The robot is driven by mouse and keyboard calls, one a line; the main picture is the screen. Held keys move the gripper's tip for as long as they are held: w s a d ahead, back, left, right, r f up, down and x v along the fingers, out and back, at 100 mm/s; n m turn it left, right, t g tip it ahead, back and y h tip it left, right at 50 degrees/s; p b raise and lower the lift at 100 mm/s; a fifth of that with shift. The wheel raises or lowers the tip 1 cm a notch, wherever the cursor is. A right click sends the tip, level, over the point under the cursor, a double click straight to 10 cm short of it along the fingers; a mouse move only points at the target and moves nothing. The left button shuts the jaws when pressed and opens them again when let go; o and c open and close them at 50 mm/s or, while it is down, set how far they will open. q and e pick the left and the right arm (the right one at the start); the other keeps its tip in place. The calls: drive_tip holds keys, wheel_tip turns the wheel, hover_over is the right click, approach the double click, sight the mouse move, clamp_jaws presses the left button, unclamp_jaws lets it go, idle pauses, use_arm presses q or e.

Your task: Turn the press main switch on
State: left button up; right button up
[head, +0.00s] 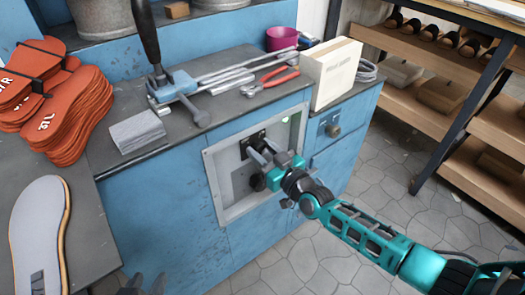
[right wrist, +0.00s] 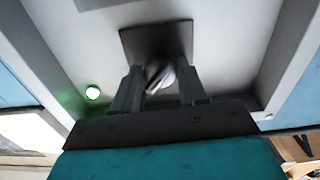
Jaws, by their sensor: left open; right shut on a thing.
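The press main switch (right wrist: 160,77) is a metallic knob on a dark square plate (right wrist: 155,38). It sits inside a recessed grey panel (head: 217,172) on the front of the blue press base. My right gripper (head: 261,151) reaches into the recess; in the right wrist view (right wrist: 158,85) its two fingers are shut on the knob, one on each side. The knob looks tilted between the fingers. A small green lamp (right wrist: 92,93) glows beside the plate; it shows faintly in the head view (head: 285,119). My left gripper (head: 146,284) is open at the bottom edge, mostly cut off.
The bench top (head: 226,108) above holds a long-handled lever tool (head: 172,85), red pliers (head: 270,80) and a white box (head: 331,72). Orange soles (head: 65,118) are stacked at left. The tiled floor (head: 370,190) at right is free.

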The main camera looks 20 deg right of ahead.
drive_tip(key=shift+c, duration=0.7)
drive_tip(key=shift+a, duration=0.1)
drive_tip(key=shift+s+f+m, duration=0.1)
drive_tip(key=shift+m, duration=0.3)
drive_tip(key=o, duration=1)
drive_tip(key=shift+c, duration=0.2)
drive_tip(key=p+v, duration=0.3)
drive_tip(key=v, duration=0.9)
drive_tip(key=shift+s, duration=0.35)
